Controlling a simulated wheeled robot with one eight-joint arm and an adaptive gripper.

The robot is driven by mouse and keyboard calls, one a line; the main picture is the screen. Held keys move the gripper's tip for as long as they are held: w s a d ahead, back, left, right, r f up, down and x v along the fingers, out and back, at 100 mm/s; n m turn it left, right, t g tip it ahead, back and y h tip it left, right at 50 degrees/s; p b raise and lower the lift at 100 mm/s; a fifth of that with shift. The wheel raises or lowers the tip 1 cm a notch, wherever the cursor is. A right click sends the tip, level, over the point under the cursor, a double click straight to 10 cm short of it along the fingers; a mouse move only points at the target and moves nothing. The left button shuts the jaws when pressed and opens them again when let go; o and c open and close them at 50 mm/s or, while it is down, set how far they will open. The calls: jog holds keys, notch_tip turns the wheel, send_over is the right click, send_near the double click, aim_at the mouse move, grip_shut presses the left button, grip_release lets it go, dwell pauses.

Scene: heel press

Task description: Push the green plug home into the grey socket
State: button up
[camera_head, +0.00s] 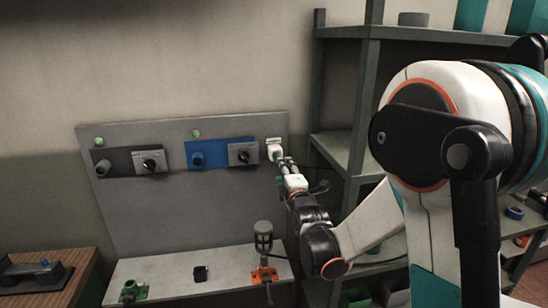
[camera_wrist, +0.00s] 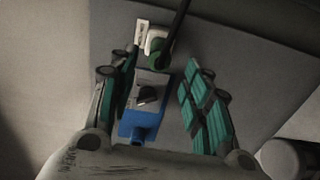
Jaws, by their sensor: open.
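The pale grey socket (camera_head: 274,147) is a small box at the top right of the upright panel; it also shows in the wrist view (camera_wrist: 159,33), beside a small label. The green plug (camera_wrist: 154,58) is at the socket's front, with a black cable running up from it. I cannot tell how deep it sits. In the head view my gripper hides the plug. My gripper (camera_head: 284,161) is just in front of the socket. In the wrist view my gripper (camera_wrist: 156,70) is open, its green-padded fingers apart with nothing between them; the plug lies beyond the tips.
A blue plate (camera_head: 206,153) with a blue socket and a rotary switch is left of the grey socket. A dark plate (camera_head: 119,160) is farther left. An orange clamp (camera_head: 264,275) and a green holder (camera_head: 133,291) stand on the ledge. Shelving (camera_head: 344,150) rises at right.

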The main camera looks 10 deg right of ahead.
jog(key=shift+w, duration=0.1)
dwell(0.3)
jog(key=shift+w, duration=4.45)
jog(key=shift+b, duration=0.3)
grip_shut()
jog(key=shift+s, duration=0.1)
jog(key=shift+s+b, duration=0.45)
jog(key=shift+s, duration=2.5)
